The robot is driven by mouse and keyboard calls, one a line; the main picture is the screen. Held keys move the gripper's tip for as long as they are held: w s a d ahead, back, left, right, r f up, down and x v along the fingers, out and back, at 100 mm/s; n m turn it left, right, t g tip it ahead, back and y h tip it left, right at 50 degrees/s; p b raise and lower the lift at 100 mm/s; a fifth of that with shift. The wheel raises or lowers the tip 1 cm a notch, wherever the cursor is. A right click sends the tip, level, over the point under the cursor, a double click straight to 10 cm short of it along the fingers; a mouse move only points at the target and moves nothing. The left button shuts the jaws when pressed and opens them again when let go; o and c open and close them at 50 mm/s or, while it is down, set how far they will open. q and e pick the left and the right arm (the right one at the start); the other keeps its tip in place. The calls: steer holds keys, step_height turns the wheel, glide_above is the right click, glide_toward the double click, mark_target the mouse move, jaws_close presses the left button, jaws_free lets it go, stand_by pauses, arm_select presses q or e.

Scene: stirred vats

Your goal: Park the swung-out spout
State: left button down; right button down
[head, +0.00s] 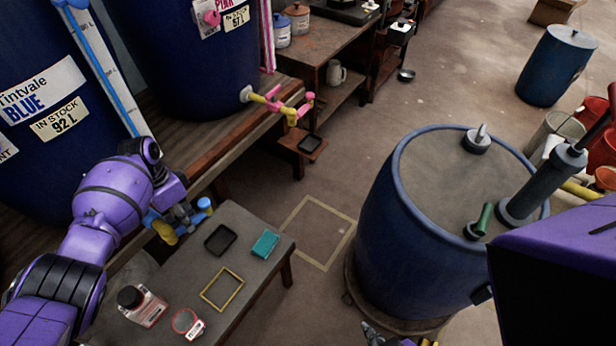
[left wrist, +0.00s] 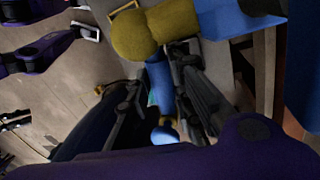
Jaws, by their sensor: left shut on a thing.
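The blue vat's spout (head: 163,231) has yellow and blue parts and sticks out over the low table at the left. In the left wrist view its yellow joint (left wrist: 135,37) and blue arm (left wrist: 160,82) show large. My left gripper (head: 182,214) is at this spout. Its dark fingers (left wrist: 163,98) lie on both sides of the blue arm and are shut on it. A blue and yellow end shows beyond the fingers. In the head view the gripper and wrist hide part of the spout. Dark parts at the bottom edge may be my right gripper (head: 372,335); its jaws are unclear.
The low table (head: 262,290) holds a black tray (head: 220,239), a teal sponge (head: 265,244), a yellow frame (head: 222,289) and jars. A pink-handled spout (head: 283,105) sticks out behind. A large blue drum (head: 395,230) stands right. A marked floor square (head: 318,233) lies clear between.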

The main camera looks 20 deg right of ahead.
arm_select(q)
steer(key=shift+w+a+n, duration=0.1)
steer(key=shift+w+n, duration=0.1)
steer(key=shift+n, duration=0.1)
arm_select(e)
steer(key=shift+w+r, duration=0.2)
steer(key=shift+w, duration=0.1)
arm_select(q)
steer(key=c, duration=1.6)
jaws_free()
steer(key=shift+o, duration=0.2)
steer(key=shift+r, duration=0.15)
step_height(320, 180, up, 12)
steer(key=w+a, duration=0.1)
steer(key=w, duration=0.1)
steer(key=shift+f, duration=0.25)
arm_select(e)
steer(key=shift+w+a+r, duration=0.1)
steer(key=shift+w+a, duration=0.05)
steer(key=shift+w, duration=0.4)
steer(key=shift+w+a+r, duration=0.1)
steer(key=shift+w, duration=0.45)
